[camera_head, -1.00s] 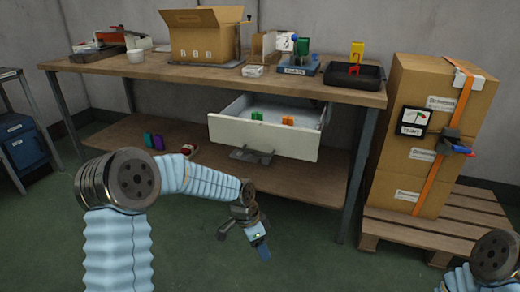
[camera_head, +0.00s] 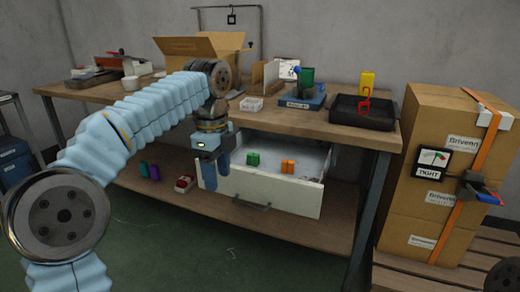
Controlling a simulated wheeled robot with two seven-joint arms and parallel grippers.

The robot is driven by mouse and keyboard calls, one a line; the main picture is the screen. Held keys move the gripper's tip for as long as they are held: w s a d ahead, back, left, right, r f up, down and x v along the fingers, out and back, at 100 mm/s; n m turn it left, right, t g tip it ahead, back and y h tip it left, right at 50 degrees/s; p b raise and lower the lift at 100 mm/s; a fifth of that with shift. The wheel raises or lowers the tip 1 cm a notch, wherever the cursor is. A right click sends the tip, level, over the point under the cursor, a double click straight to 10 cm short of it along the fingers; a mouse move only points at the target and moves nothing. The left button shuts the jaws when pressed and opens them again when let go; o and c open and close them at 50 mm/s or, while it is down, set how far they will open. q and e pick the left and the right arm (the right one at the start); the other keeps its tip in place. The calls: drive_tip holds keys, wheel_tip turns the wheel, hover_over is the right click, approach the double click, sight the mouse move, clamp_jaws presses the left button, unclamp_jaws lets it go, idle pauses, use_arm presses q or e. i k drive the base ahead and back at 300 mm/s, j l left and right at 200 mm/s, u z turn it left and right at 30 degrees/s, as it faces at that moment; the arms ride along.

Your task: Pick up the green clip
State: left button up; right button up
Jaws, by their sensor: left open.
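A small green clip (camera_head: 253,160) stands in the open white drawer (camera_head: 275,193) under the workbench. An orange clip (camera_head: 288,166) stands to its right, apart from it. My left gripper (camera_head: 216,175) hangs fingers-down at the drawer's left front corner, to the left of the green clip. It is open, with nothing seen between its dark blue fingers. It overlaps part of the drawer's left end in the picture. My right gripper is out of view.
The workbench (camera_head: 330,127) carries an open cardboard box, a black tray (camera_head: 363,112) and a blue base (camera_head: 300,101) with a green block.

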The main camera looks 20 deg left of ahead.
sight(252, 159)
drive_tip(key=i, duration=1)
